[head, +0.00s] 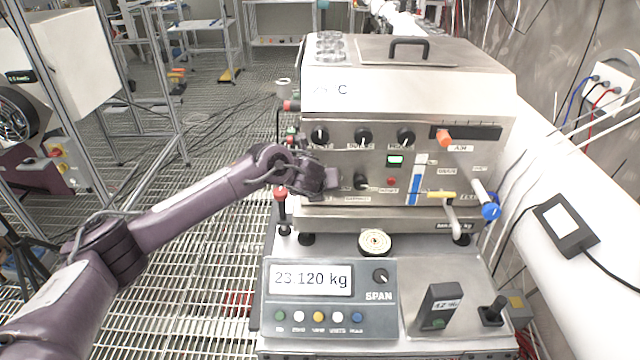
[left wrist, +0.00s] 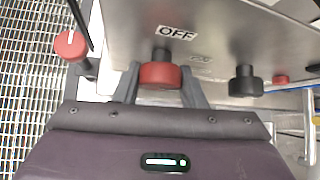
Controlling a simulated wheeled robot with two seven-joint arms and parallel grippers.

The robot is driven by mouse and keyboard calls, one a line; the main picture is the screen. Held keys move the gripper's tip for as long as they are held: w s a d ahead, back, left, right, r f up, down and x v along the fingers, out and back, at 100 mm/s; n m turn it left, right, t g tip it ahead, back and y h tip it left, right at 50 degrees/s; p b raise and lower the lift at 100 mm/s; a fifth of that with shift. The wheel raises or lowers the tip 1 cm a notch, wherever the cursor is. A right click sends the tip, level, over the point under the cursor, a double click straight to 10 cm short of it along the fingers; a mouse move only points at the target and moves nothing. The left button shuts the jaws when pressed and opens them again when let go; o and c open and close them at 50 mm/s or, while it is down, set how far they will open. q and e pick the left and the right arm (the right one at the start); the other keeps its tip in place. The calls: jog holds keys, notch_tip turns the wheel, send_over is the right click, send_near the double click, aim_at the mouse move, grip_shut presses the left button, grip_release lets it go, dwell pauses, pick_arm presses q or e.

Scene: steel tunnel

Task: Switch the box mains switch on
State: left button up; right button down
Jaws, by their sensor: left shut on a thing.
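The steel box (head: 450,95) stands on a scale in the head view. My left gripper (head: 332,182) is at the lower left of its front panel and hides what it holds there. In the left wrist view, a red knob (left wrist: 160,76) on the panel sits between the two fingertips of my left gripper (left wrist: 160,88), which is shut on it. An "OFF" label (left wrist: 176,33) is beside this knob. I take the red knob to be the mains switch, but its own name label is not readable. My right gripper is in neither view.
A black knob (left wrist: 245,82) is right of the red one, and a separate red-topped knob (left wrist: 70,46) is to the left. Other black knobs (head: 363,137) and a lit green display (head: 395,160) are on the panel. The scale display (head: 312,280) reads 23.120 kg.

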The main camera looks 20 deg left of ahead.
pick_arm(q)
jog(key=shift+f, duration=0.1)
dwell(0.4)
jog(key=o, duration=1)
jog(key=v, duration=0.8)
